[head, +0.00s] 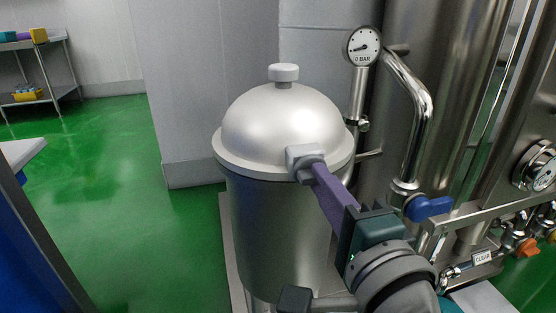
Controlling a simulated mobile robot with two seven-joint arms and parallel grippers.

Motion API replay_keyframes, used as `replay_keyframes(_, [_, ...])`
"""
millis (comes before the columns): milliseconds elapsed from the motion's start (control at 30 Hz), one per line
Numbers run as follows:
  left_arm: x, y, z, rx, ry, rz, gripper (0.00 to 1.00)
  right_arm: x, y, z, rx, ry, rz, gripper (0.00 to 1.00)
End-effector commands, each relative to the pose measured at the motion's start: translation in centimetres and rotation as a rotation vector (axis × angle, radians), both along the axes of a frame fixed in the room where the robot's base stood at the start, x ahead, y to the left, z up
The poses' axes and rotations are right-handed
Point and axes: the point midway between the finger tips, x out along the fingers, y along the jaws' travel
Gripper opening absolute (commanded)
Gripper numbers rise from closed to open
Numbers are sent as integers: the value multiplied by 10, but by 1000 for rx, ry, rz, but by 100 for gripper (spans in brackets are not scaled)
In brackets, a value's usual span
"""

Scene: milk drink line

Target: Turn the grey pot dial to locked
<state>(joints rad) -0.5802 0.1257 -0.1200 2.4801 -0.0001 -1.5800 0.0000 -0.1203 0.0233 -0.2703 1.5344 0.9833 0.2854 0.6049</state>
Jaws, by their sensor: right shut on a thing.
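The steel pot (270,225) stands at the middle of the head view, with a domed lid (275,122) and a pale round knob on top. The grey pot dial (303,151) sits at the lid's front right rim. My right gripper (316,168) reaches in from the lower right, and its purple fingers are shut on the dial. The fingers hide part of the dial, and I cannot read a locked mark on it.
A pressure gauge (362,46) reading "0 BAR" stands behind the pot on a steel pipe. A blue valve handle (428,208) and a "CLEAR" label (482,257) are at the right. A shelf rack (38,70) stands far left. Green floor (120,180) is open on the left.

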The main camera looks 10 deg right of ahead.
Motion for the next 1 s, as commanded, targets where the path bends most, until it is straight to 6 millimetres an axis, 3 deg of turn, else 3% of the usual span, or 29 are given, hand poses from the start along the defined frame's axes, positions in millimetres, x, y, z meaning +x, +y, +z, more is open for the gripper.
replay_keyframes(367, [0,-2,0,-8,0,6,0,0,0,0,11,-1,-1,0])
replay_keyframes(400, [0,-2,0,-9,0,6,0,0,0,0,11,-1,-1,17])
replay_keyframes(667, [0,-3,0,-11,1,7,0,0,0,0,8,0,0,46])
replay_keyframes(1000, [0,-2,2,-8,0,5,0,-8,0,-1,5,2,0,46])
